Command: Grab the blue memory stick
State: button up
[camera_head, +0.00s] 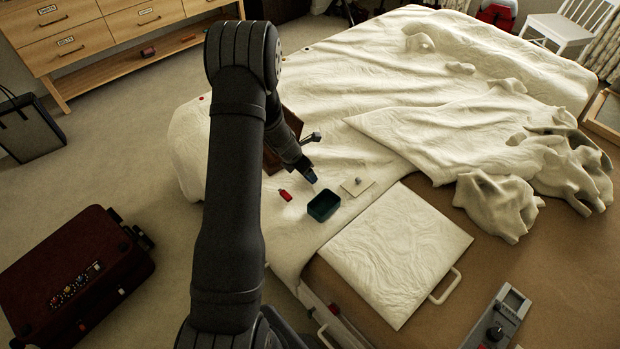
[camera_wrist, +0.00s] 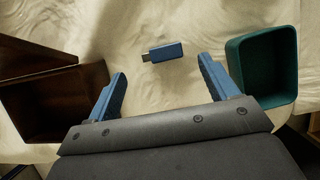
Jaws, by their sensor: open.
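The blue memory stick (camera_wrist: 166,52) lies flat on the cream cloth in the wrist view, its metal plug pointing left. My gripper (camera_wrist: 162,68) is open, with its blue fingers spread to either side below the stick in the picture. The stick is apart from both fingers, and nothing is between them. In the head view my gripper (camera_head: 309,175) is low over the bed's near part. I cannot make out the blue stick there.
A teal open box (camera_wrist: 234,72) is close beside my right finger, and a brown box (camera_wrist: 60,108) is close to the left one. The head view shows a small red object (camera_head: 285,195) and a pale card (camera_head: 350,190) nearby. A dark red suitcase (camera_head: 60,240) lies on the floor.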

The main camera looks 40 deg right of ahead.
aim_at(307, 177)
jog(key=shift+x, duration=2.2)
jog(key=shift+s, duration=0.1)
jog(key=c, duration=1.1)
jog(key=shift+o, duration=0.2)
